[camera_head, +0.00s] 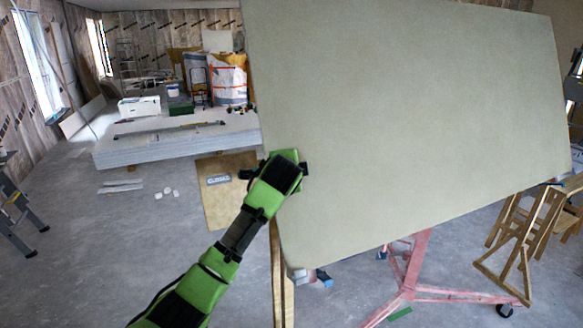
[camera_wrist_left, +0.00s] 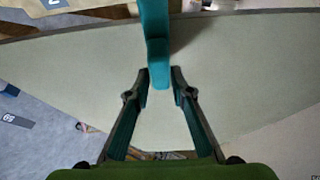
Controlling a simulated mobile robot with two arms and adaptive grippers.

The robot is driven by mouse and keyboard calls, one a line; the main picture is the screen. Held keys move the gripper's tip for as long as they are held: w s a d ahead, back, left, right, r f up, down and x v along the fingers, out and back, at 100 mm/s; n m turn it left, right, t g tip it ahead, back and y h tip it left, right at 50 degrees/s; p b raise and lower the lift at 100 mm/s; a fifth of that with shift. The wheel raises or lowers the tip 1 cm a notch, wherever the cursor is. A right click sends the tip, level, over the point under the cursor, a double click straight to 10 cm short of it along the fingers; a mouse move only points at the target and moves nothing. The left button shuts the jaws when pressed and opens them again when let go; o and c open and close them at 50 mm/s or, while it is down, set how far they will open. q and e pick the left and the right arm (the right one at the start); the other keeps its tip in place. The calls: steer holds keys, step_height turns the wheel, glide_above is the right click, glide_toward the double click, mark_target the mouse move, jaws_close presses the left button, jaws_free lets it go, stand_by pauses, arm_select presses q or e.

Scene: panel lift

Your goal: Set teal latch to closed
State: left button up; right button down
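The teal latch (camera_wrist_left: 155,35) comes down from the top of the left wrist view, and its lower end lies between my left fingertips. My left gripper (camera_wrist_left: 160,73) is open, with a finger on each side of the latch end and a small gap showing on both sides. In the head view my left gripper (camera_head: 275,168) is at the left edge of the large pale panel (camera_head: 410,120). The latch is hidden there. The panel also fills much of the left wrist view (camera_wrist_left: 240,80). My right gripper is not in view.
A pink wheeled stand (camera_head: 408,275) is under the tilted panel. A wooden frame (camera_head: 530,235) stands at the right. A stack of boards (camera_head: 165,148) lies at the back left, with a brown sheet (camera_head: 222,215) on the floor before it. Floor at the left is mostly open.

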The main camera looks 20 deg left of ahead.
arm_select(q)
steer(key=shift+o, duration=0.3)
steer(key=shift+w+a+f, duration=0.15)
steer(key=shift+w, duration=0.05)
steer(key=v, duration=1.2)
